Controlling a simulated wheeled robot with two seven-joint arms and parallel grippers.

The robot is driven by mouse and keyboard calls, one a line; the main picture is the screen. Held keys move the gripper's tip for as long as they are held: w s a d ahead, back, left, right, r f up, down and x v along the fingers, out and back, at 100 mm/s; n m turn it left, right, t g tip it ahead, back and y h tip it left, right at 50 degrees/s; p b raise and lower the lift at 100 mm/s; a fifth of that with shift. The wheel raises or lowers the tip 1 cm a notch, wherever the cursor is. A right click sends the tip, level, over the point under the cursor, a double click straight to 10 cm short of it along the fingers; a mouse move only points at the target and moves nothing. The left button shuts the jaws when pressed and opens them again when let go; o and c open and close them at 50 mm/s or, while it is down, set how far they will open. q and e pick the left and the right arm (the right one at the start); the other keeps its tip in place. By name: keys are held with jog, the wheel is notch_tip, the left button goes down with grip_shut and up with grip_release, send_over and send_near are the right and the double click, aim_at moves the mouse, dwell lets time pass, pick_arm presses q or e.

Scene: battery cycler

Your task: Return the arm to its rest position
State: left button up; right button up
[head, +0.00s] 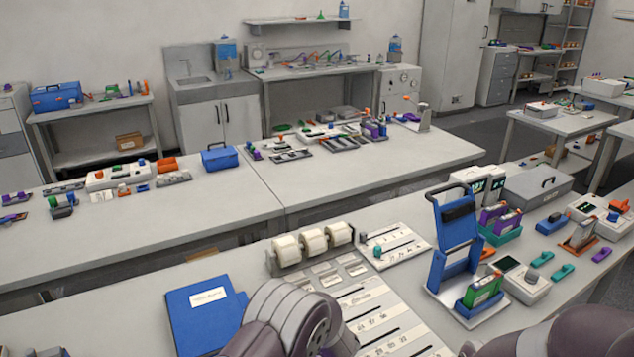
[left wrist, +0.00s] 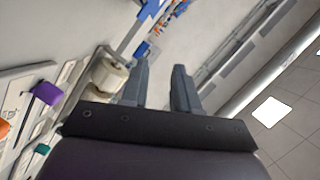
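My left gripper (left wrist: 159,82) shows in the left wrist view with its two grey fingers apart and nothing between them. It is out of sight in the head view, where only grey-purple links of my arms show along the bottom edge. In the left wrist view it is above a bench area, with a white roll (left wrist: 109,75) to the left of the fingers. My right gripper is in neither view. A blue stand with a raised lid (head: 455,232) holds a green battery (head: 483,290) on the near bench.
A blue folder (head: 203,312) lies on the near bench beside my arm. White rolls (head: 313,240) stand behind a numbered strip board (head: 377,312). A teal holder with purple batteries (head: 500,226) and a grey case (head: 537,187) are on the right. The far bench (head: 330,187) has clear front space.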

pick_arm(q)
notch_tip(320, 180, up, 4)
jog(key=h, duration=0.8)
jog(key=s+a+n+g+h, duration=0.1)
jog(key=s+g, duration=0.3)
jog(key=s, duration=1)
jog(key=s+a+n+g+h, duration=0.2)
jog(key=s+g, duration=0.3)
jog(key=s, duration=0.8)
jog(key=shift+s+a+f, duration=0.15)
jog(key=shift+s+a, duration=0.25)
jog(key=shift+a, duration=0.45)
jog(key=shift+a, duration=0.1)
